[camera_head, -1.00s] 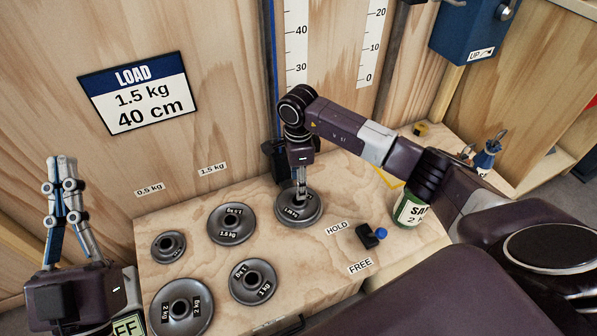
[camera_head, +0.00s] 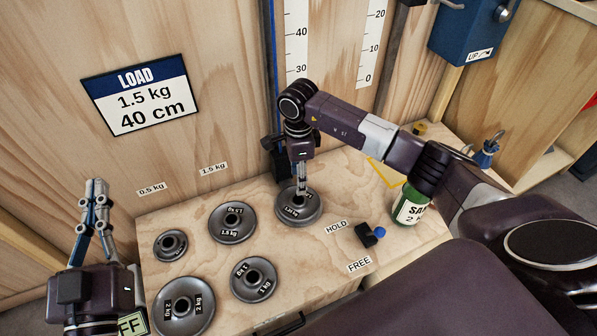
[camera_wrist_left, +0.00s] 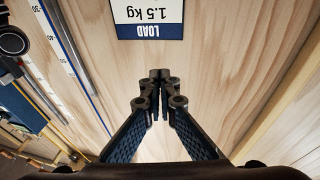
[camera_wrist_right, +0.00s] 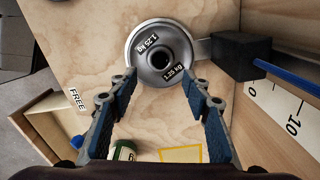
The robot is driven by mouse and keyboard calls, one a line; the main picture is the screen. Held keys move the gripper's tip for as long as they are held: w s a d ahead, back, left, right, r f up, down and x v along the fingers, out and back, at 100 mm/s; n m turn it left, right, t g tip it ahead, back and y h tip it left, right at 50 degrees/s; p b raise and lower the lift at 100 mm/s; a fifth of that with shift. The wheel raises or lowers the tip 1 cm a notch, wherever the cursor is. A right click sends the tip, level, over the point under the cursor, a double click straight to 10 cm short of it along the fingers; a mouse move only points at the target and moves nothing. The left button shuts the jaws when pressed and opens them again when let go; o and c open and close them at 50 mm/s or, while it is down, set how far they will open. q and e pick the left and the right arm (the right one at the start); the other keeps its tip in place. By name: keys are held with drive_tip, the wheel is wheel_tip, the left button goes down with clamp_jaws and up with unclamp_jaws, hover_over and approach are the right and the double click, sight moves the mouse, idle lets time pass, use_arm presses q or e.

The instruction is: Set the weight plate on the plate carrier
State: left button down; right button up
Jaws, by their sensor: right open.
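A grey round plate marked 1.25 kg (camera_wrist_right: 162,52) lies flat at the grey bar (camera_wrist_right: 203,49) that runs to a black block (camera_wrist_right: 240,57) on the rail. It also shows in the head view (camera_head: 312,211). The bar looks like the carrier; what is under the plate is hidden. My right gripper (camera_head: 301,192) points down over this plate, with its fingers (camera_wrist_right: 160,84) apart and nothing between them. A plate marked 1.5 kg (camera_head: 246,222) lies on the bench. My left gripper (camera_head: 97,186) is empty, its fingertips together in the left wrist view (camera_wrist_left: 160,76).
Other plates (camera_head: 172,312) lie on the wooden bench (camera_head: 330,275). A LOAD sign (camera_head: 137,92) reads 1.5 kg, 40 cm. A black lever with a blue knob (camera_head: 379,232) sits by the HOLD and FREE labels. A green container (camera_head: 410,208) stands under my right arm.

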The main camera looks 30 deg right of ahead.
drive_tip(key=shift+r, duration=0.4)
use_arm(q)
drive_tip(key=shift+w+a+f+g+y+p, duration=0.15)
drive_tip(key=shift+f+g, duration=0.3)
drive_tip(key=shift+f, duration=0.5)
drive_tip(key=shift+s+a+f+g+y+p, duration=0.15)
drive_tip(key=shift+f+g, duration=0.35)
drive_tip(key=shift+f, duration=0.5)
drive_tip(key=shift+w+a+f+g+y+p, duration=0.15)
drive_tip(key=shift+f+g, duration=0.3)
drive_tip(key=shift+f, duration=0.5)
use_arm(e)
drive_tip(key=shift+r, duration=0.35)
use_arm(q)
drive_tip(key=shift+d, duration=0.1)
use_arm(e)
drive_tip(key=shift+s+f, duration=0.1)
